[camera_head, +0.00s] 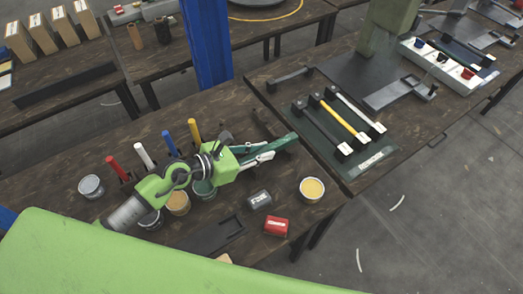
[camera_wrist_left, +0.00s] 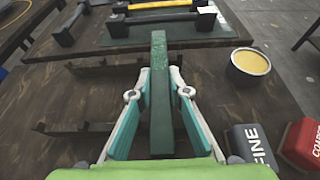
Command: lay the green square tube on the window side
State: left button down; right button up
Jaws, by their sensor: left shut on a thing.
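The green square tube (camera_head: 279,146) is held between the fingers of my left gripper (camera_head: 262,153), above the dark wooden table. In the left wrist view the tube (camera_wrist_left: 160,70) points away from the gripper (camera_wrist_left: 160,93), with one finger on each side. Its far end shows in front of the dark green mat (camera_head: 380,160), which lies on the adjoining table. On the mat lie a black bar (camera_head: 320,124), a yellow bar (camera_head: 338,117) and a white bar (camera_head: 356,111), each with black end blocks. No window shows. My right gripper is not in view.
Near the left gripper stand a tin with yellow contents (camera_head: 312,188), a dark box (camera_head: 259,199) and a red box (camera_head: 276,226). Red, white, blue and yellow upright handles (camera_head: 168,144) stand behind the arm. A blue post (camera_head: 207,45) rises behind.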

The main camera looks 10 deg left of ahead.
pick_arm(q)
jog(key=shift+f, duration=0.35)
jog(key=c, duration=1.9)
grip_release()
jog(key=shift+r, duration=0.4)
jog(key=shift+s+a+r, duration=0.1)
jog(key=shift+s+a, duration=0.1)
jog(key=shift+a, duration=0.05)
jog(key=b+v, duration=0.1)
jog(key=v, duration=0.8)
jog(key=shift+s+a, duration=0.2)
jog(key=shift+s, duration=0.1)
jog(key=shift+s+a+r+b, duration=0.4)
jog(key=shift+s+a+r, duration=0.1)
jog(key=shift+s+r, duration=0.05)
